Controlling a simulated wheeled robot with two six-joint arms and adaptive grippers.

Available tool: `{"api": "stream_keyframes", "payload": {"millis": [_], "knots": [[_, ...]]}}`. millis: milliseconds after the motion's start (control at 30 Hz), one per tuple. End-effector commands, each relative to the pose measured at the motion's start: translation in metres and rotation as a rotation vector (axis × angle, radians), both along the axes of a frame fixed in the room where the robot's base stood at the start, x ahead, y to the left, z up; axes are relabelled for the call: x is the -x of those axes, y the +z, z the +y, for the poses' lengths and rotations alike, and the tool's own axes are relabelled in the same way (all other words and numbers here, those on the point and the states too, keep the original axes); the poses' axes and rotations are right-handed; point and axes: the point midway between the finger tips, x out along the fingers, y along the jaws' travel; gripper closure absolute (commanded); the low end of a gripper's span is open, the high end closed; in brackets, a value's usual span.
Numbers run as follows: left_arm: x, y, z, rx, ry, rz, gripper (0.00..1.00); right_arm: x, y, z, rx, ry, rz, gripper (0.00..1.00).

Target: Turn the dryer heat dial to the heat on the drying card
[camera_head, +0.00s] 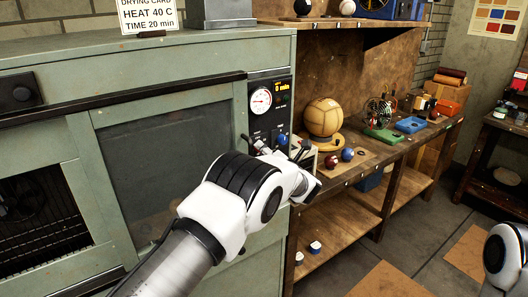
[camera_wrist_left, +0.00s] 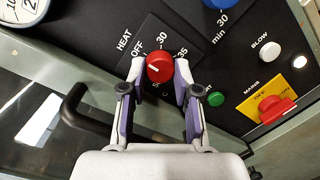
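The red heat dial (camera_wrist_left: 160,68) is on the black dryer panel in the left wrist view. Its white pointer mark points up and left, roughly toward OFF. The numbers 30 and 35 show beyond it; the lower part of the scale is partly covered. My left gripper (camera_wrist_left: 160,74) has a finger on each side of the dial, and the tips appear to touch it. In the head view my left gripper (camera_head: 284,151) is at the panel, its tips partly hidden. The drying card (camera_head: 148,15) on the dryer reads HEAT 40 C, TIME 20 min. My right gripper is out of view.
The panel also holds a blue timer dial (camera_wrist_left: 216,3), a white blow button (camera_wrist_left: 270,50), a green button (camera_wrist_left: 215,99) and a red mains switch (camera_wrist_left: 274,107). A black handle (camera_wrist_left: 75,105) is left of the gripper. A workbench (camera_head: 372,150) with balls stands right of the dryer.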

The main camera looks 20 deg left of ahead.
Motion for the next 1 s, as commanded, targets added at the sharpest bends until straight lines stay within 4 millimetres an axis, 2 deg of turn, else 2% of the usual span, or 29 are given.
{"api": "stream_keyframes", "payload": {"millis": [467,1000], "knots": [[0.001,-0.002,0.002,-0.052,0.004,0.071,1.00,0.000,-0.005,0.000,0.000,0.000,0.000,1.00],[0.000,0.000,0.002,-0.327,0.004,0.426,1.00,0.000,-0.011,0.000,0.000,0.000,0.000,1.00]]}}
